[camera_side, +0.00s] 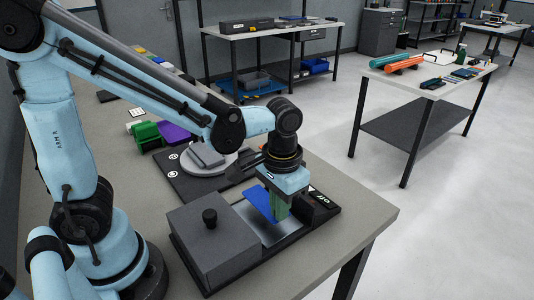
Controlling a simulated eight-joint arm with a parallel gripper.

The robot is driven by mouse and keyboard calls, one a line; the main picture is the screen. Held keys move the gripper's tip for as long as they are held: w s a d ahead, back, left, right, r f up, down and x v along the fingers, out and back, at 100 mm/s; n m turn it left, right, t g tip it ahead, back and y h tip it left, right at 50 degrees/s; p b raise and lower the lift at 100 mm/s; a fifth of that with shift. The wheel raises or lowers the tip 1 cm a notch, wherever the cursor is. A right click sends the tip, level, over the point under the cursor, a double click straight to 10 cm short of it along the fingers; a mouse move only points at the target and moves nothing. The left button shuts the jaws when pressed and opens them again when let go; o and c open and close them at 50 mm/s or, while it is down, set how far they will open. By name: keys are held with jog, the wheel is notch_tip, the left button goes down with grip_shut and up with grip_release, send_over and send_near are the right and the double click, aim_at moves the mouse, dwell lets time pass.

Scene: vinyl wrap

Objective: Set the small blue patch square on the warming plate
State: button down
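The small blue patch (258,202) is a flat blue piece at the warming plate, seen over its bare metal surface. I cannot tell whether it lies flat on the metal or is held just above it. The warming plate (268,233) is a silvery sheet in a dark base with a small lit display at its right end. My gripper (281,212) points down over the plate's right part, at the patch's right edge. A green part shows at its lower end, overlapping the patch. Whether the fingers are open or closed on the patch is hidden.
Green (147,134) and purple (176,134) items lie farther left. The bench's front right corner (375,212) is clear.

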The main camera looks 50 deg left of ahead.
jog(key=shift+f, duration=1.8)
jog(key=shift+f, duration=0.15)
jog(key=c, duration=1.3)
grip_release()
jog(key=shift+c, duration=0.2)
notch_tip(320, 180, up, 12)
jog(key=shift+r, duration=0.15)
jog(key=s+a+f+t, duration=0.1)
jog(key=a+t, duration=0.6)
jog(key=a, duration=0.1)
jog(key=shift+s+f, duration=0.2)
